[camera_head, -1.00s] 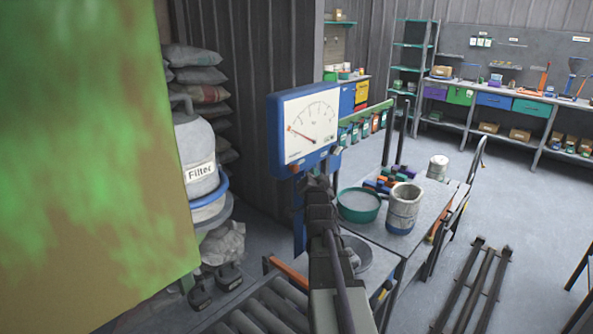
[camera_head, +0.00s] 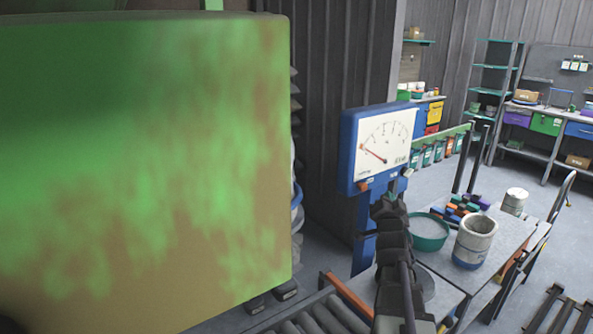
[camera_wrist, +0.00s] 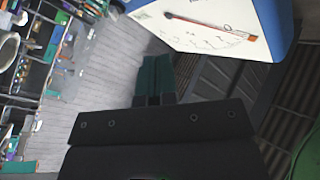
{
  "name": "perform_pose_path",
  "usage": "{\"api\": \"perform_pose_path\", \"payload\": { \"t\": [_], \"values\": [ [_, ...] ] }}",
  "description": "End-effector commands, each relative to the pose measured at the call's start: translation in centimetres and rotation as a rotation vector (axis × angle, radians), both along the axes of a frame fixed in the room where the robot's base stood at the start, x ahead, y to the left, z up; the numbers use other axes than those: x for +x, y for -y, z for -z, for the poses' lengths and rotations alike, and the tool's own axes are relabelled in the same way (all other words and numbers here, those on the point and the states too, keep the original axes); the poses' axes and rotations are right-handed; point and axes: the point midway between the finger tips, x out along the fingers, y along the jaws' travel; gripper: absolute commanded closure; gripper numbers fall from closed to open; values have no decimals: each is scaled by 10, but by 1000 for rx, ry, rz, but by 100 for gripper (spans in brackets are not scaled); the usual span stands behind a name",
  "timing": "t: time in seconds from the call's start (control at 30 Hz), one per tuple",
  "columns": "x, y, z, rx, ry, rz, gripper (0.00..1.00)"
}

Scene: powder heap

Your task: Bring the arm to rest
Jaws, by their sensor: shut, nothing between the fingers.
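My arm (camera_head: 395,265) reaches up and away from the bottom of the head view, in front of the blue-framed dial gauge (camera_head: 384,146). My gripper shows in the wrist view (camera_wrist: 156,62) as two teal fingers lying together, shut and empty. The gauge's white face also shows in the wrist view (camera_wrist: 200,22), just past the fingertips. I cannot tell the exact gap between them. In the head view the gripper is hard to make out against the gauge's post.
A large green and brown panel (camera_head: 140,160) fills the left of the head view. A workbench (camera_head: 445,262) at the right holds a green bowl (camera_head: 428,232), a grey bucket (camera_head: 475,242) and coloured pieces. Rollers (camera_head: 325,315) lie below.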

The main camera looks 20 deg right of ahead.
Motion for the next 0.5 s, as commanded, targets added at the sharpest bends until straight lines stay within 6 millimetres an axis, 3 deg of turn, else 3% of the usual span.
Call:
{"api": "perform_pose_path", "payload": {
  "t": [0.07, 0.13, 0.2, 0.27, 0.3, 0.37, 0.4, 0.5],
  "values": [
    [0, 2, 7, -13, -60, 14, 100],
    [-2, 5, 28, -1, -202, 39, 100],
    [-14, 4, 64, 39, -428, 58, 100],
    [-26, -16, 100, 85, -673, 22, 100],
    [-33, -44, 124, 114, -851, -40, 100],
    [-48, -96, 153, 142, -1107, -175, 100],
    [-59, -133, 167, 151, -1256, -276, 100],
    [-93, -224, 185, 138, -1569, -549, 100]
  ]
}}
